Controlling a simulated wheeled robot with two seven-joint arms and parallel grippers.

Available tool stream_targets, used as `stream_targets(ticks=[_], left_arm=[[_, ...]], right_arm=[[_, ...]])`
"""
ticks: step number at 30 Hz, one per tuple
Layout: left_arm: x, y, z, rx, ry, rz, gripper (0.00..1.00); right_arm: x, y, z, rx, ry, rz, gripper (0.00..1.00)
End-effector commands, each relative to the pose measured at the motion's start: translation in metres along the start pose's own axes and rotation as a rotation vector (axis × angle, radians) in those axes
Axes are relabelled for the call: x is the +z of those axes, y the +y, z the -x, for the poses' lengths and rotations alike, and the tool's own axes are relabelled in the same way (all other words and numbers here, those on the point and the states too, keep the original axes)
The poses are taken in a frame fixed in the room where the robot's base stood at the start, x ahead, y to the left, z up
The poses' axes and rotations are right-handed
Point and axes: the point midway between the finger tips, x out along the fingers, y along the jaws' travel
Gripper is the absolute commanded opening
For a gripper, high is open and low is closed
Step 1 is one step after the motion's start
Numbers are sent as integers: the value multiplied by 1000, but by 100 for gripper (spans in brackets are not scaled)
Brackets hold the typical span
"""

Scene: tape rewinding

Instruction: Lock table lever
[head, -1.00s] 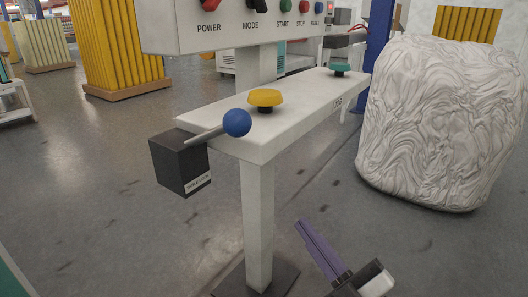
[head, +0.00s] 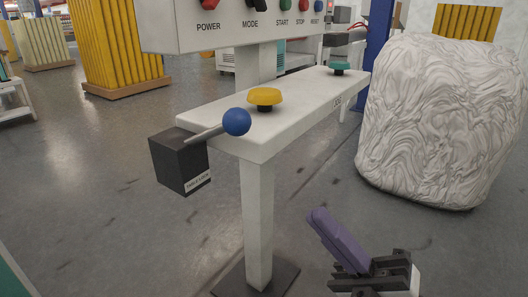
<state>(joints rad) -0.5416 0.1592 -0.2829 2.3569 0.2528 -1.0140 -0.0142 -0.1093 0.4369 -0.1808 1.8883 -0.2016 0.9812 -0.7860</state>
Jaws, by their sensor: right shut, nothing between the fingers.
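The table lever (head: 208,134) is a thin metal rod with a blue ball knob (head: 237,122) at its right end. It comes out of a black box (head: 180,160) with a small label, fixed at the near left end of the white narrow table (head: 262,146). The rod slants slightly upward to the right, toward the table's front edge. My right gripper (head: 322,216) is at the lower right, below and to the right of the knob and apart from it. Its purple fingers are shut and empty. My left gripper is not in view.
A yellow button (head: 265,97) and a green button (head: 340,68) stand on the tabletop. A control panel (head: 240,27) hangs behind. A large white wrapped bale (head: 440,125) stands at the right. A table leg (head: 257,215) rises from a dark foot plate. Floor between leg and bale is clear.

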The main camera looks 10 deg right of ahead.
Motion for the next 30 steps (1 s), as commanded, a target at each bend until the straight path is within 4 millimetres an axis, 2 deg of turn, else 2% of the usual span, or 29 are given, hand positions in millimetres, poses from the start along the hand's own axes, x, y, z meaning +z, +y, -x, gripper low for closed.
stream_targets(ticks=[5, 18, 24, 30], left_arm=[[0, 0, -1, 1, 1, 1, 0], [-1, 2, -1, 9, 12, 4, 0], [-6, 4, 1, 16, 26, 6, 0], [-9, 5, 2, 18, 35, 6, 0]], right_arm=[[0, 1, -20, 5, 3, 1, 0], [-1, 1, -110, 6, 3, 1, 0], [0, 0, -133, 3, 1, -1, 0], [0, 0, -139, 1, -1, -1, 0]])
